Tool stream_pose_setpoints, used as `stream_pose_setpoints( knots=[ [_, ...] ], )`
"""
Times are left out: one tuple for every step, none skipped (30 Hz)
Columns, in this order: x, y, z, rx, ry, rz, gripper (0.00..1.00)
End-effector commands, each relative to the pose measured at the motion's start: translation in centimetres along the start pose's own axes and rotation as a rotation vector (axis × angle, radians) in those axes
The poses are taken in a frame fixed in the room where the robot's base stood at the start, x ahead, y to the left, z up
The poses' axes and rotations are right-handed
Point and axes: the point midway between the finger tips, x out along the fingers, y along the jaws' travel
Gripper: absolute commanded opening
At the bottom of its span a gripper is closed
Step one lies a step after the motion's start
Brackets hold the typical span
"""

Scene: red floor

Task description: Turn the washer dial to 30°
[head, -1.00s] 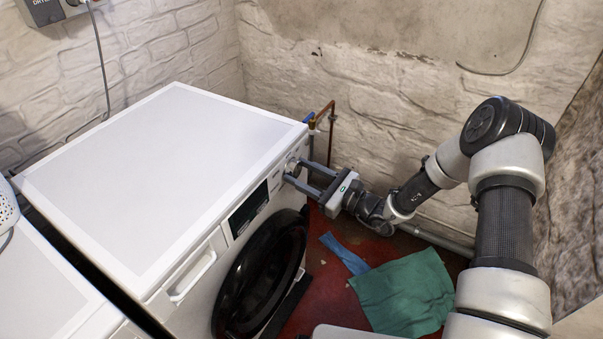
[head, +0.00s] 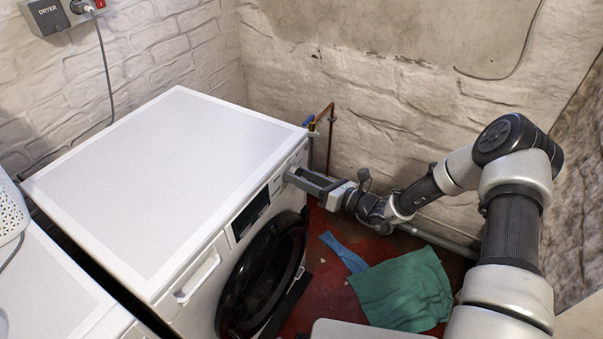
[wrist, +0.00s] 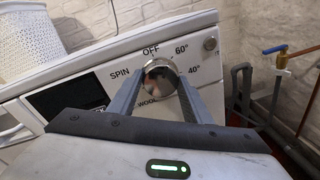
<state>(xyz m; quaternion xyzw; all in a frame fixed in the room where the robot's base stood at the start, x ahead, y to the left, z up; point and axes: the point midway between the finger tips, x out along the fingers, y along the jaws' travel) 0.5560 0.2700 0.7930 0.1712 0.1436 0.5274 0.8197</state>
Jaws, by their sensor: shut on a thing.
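The white washer (head: 165,185) stands in the middle of the head view, with its round black door (head: 262,280) facing front right. Its silver dial (wrist: 157,78) shows in the wrist view, with SPIN, OFF, 60° and 40° printed around it and a partly covered word like WOOL below. The 30° mark is not visible, being hidden behind my gripper. My gripper (wrist: 160,80) is shut on the dial, one finger on each side. It also shows in the head view (head: 291,177) at the panel's right end, where it hides the dial. I cannot tell where the dial points.
A green cloth (head: 402,290) and a blue cloth (head: 343,252) lie on the red floor. Pipes (head: 331,135) run up the wall behind the washer. A second white machine (head: 55,295) is at the left, with a white perforated basket (head: 10,210) on it.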

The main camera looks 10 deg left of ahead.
Motion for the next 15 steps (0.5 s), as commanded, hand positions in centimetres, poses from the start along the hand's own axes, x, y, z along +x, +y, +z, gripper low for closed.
stream_pose_setpoints(
  knots=[
    [0.00,0.07,0.33,0.045,0.002,-0.001,0.22],
    [0.01,0.08,0.32,0.073,0.005,0.000,0.22],
    [0.02,0.10,0.31,0.111,0.009,0.001,0.22],
    [0.02,0.09,0.33,0.139,0.011,0.002,0.22],
    [0.01,0.07,0.36,0.167,0.013,0.002,0.22],
    [0.00,0.02,0.37,0.205,0.017,0.002,0.22],
    [0.00,0.02,0.37,0.233,0.020,0.002,0.22],
    [0.00,0.02,0.37,0.261,0.023,0.003,0.22],
    [0.01,0.03,0.37,0.300,0.027,0.004,0.22],
    [0.02,0.04,0.37,0.328,0.029,0.004,0.22],
    [0.03,0.05,0.36,0.357,0.032,0.005,0.22],
    [0.04,0.06,0.35,0.394,0.036,0.006,0.22],
    [0.05,0.04,0.36,0.422,0.039,0.006,0.22],
    [0.05,0.01,0.39,0.450,0.041,0.006,0.22],
    [0.04,-0.01,0.41,0.487,0.044,0.007,0.22]
  ],
)
